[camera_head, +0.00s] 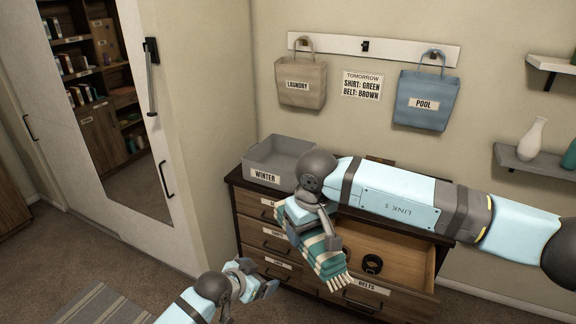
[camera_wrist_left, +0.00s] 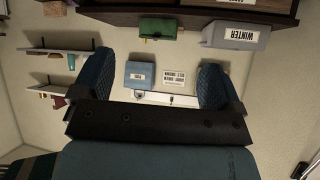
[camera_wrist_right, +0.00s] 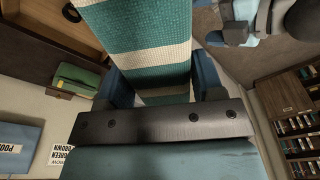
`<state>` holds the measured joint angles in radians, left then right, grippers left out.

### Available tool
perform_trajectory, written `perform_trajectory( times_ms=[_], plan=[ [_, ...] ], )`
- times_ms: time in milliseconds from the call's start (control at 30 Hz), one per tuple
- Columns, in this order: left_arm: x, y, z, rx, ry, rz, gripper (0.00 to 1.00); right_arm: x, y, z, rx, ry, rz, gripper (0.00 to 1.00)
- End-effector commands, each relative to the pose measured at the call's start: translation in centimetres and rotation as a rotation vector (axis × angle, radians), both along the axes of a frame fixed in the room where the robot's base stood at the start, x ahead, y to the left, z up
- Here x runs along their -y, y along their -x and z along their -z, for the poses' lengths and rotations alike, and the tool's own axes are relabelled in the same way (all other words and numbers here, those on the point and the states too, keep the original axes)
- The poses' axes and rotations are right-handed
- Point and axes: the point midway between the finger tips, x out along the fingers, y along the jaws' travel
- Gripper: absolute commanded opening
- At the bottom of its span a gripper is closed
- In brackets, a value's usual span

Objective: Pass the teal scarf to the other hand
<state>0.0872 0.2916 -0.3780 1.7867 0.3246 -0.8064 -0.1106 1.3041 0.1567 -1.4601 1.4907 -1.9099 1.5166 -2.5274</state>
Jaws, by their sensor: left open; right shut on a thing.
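The teal scarf (camera_head: 330,262), with cream stripes and a fringed end, hangs folded from my right gripper (camera_head: 312,232) in front of the dresser. In the right wrist view the scarf (camera_wrist_right: 150,45) lies between the two fingers, which are shut on it. My left gripper (camera_head: 262,280) is lower and to the left of the scarf, apart from it. In the left wrist view its fingers (camera_wrist_left: 155,85) are wide apart with nothing between them. The left gripper also shows at the top right of the right wrist view (camera_wrist_right: 238,28).
A dresser (camera_head: 250,225) stands behind the scarf, its right-hand belts drawer (camera_head: 405,262) open with a dark coiled belt (camera_head: 371,264) inside. A grey WINTER bin (camera_head: 264,177) sits on top. Laundry (camera_head: 301,95) and pool (camera_head: 421,118) bags hang on the wall.

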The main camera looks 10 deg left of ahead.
Motion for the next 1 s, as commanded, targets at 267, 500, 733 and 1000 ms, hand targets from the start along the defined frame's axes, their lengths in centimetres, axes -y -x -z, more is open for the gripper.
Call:
perform_trajectory(
  times_ms=[267,500,733,1000],
  plan=[
    [-1.5,-9.3,-9.5,0.003,-0.101,0.067,0.92,0.0,0.0,0.0,0.0,0.0,0.0,0.35],
    [-2.7,-14.7,-19.1,0.0,-0.208,0.131,0.92,0.0,0.0,0.0,0.0,0.0,0.0,0.35],
    [-0.2,-16.2,-26.3,-0.022,-0.42,0.379,0.92,0.0,0.0,0.0,0.0,0.0,0.0,0.35],
    [6.0,-12.3,-28.3,-0.084,-0.846,1.075,0.92,0.0,0.0,0.0,0.0,0.0,0.0,0.35]
  ],
)
